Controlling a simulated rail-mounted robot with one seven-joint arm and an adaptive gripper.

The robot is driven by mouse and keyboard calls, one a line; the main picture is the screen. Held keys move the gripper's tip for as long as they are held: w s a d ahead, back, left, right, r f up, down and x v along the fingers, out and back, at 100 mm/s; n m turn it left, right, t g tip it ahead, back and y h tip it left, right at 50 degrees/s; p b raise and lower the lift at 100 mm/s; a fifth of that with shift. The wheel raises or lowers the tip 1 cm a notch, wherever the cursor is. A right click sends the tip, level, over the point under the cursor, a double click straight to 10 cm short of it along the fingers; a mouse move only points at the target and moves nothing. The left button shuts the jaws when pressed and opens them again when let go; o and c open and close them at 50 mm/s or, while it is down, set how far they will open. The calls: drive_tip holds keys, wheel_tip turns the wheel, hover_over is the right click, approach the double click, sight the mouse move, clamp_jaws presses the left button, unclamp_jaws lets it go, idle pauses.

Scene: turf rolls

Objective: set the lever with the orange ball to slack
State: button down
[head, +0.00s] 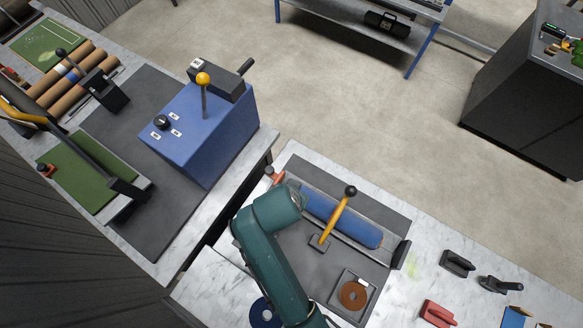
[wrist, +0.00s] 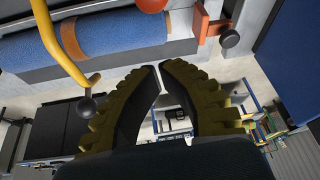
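The lever with the orange ball (head: 203,79) stands nearly upright on top of a blue box (head: 210,135) in the head view. A black knob (head: 161,121) and small white labels sit on the same box top; their writing is too small to read. My gripper's fingers are not clear in the head view; my teal arm ends in front of the blue roll, right of and nearer than the box. In the wrist view my gripper (wrist: 158,67) has its fingertips almost together with nothing between them. The orange-ball lever is not clearly seen there.
A blue roll (head: 340,217) lies beside a yellow lever with a black ball (head: 350,191). A brown disc (head: 353,295), a red block (head: 437,313) and black handled tools (head: 457,263) lie on the near bench. Brown rolls (head: 70,94) and green turf (head: 80,175) are at left. A gap separates the benches.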

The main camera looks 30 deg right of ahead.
drive_tip(key=x, duration=1)
drive_tip(key=shift+f, duration=0.1)
drive_tip(key=shift+s+a+r+p, duration=0.3)
drive_tip(key=shift+s+a, duration=0.2)
drive_tip(key=shift+a, duration=0.1)
drive_tip(key=shift+s+a+r+p, duration=0.35)
drive_tip(key=shift+s+a, duration=0.1)
drive_tip(key=shift+a, duration=0.2)
drive_tip(key=shift+s+a, duration=0.25)
drive_tip(key=shift+a, duration=0.05)
drive_tip(key=shift+r, duration=0.1)
